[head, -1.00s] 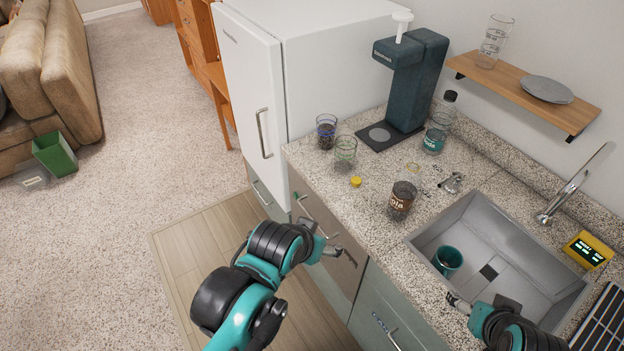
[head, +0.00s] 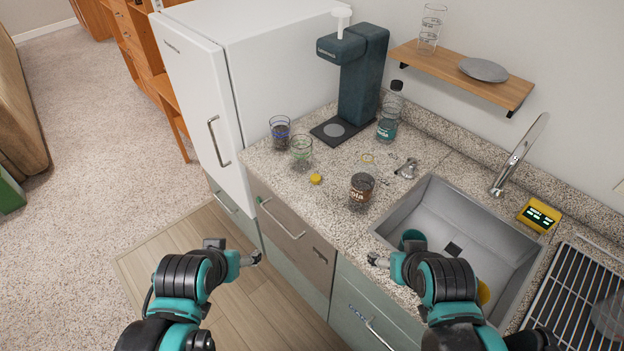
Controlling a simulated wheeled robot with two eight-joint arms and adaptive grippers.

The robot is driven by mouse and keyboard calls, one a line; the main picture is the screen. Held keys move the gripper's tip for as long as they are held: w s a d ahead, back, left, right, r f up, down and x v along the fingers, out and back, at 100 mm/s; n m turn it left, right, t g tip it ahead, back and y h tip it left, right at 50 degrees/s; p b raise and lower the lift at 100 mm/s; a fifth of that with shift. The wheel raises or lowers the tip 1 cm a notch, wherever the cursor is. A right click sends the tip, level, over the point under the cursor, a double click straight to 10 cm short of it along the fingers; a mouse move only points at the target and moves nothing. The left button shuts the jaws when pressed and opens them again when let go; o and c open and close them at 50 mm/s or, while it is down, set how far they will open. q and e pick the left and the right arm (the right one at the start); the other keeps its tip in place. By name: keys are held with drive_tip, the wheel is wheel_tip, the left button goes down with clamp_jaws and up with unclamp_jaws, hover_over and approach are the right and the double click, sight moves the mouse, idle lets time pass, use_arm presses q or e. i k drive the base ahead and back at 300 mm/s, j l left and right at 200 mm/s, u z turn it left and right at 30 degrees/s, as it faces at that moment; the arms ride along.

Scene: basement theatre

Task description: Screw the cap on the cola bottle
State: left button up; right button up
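The cola bottle (head: 361,190), clear with a dark label, stands upright on the granite counter left of the sink. Its neck carries no cap. A small yellow cap (head: 316,179) lies on the counter to the left of the bottle. My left gripper (head: 252,258) is in front of the cabinet drawers, away from both, and holds nothing that I can see. My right gripper (head: 376,260) is by the counter's front edge, below the bottle in the picture and apart from it. The fingers of both are too small to read.
Two glasses (head: 301,150) stand left of the cap. A teal-labelled bottle (head: 388,124) and a dispenser (head: 356,80) stand behind. A metal piece (head: 407,169) lies right of the bottle. A rack (head: 572,300) is at right.

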sight(365, 170)
drive_tip(key=i+j+u, duration=0.2)
drive_tip(key=u, duration=0.25)
drive_tip(key=i+j+u, duration=0.25)
drive_tip(key=u, duration=0.2)
